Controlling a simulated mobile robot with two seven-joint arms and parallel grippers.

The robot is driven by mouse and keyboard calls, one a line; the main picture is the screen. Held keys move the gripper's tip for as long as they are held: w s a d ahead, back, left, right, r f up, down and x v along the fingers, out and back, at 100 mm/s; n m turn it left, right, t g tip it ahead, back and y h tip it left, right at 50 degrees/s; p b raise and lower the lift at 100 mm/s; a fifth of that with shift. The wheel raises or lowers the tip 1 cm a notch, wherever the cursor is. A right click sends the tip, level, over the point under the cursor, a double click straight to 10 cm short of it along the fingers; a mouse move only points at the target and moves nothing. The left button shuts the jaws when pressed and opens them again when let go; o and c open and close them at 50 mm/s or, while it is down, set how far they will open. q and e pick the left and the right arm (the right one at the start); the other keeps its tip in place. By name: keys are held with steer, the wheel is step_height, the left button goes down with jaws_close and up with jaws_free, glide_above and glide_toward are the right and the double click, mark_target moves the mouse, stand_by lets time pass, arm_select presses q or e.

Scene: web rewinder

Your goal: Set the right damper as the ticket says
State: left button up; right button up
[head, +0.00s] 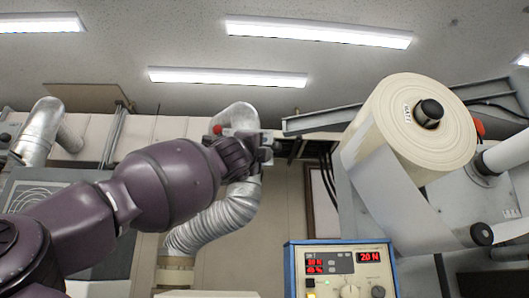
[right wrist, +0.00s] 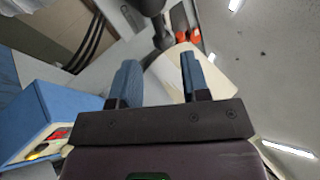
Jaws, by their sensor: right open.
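A bent silver duct (head: 238,118) with a ribbed hose (head: 215,225) stands at the middle in the head view; another silver duct (head: 42,125) is at the far left. A red knob (head: 217,130) shows on the middle duct, beside my left gripper (head: 264,146). That gripper is in front of the duct and hides part of it; I cannot tell its jaws or whether it touches. No damper setting can be read. I see no clear ticket. My right gripper (right wrist: 160,62) is open and empty in the right wrist view, and is not in the head view.
A large paper roll (head: 415,125) on a dark core, with a small label (head: 407,113), fills the right. Its web hangs down. A blue control box (head: 341,268) with red displays stands below it; it also shows in the right wrist view (right wrist: 50,115).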

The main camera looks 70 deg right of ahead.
steer(key=shift+v, duration=1.9)
steer(key=shift+f, duration=0.1)
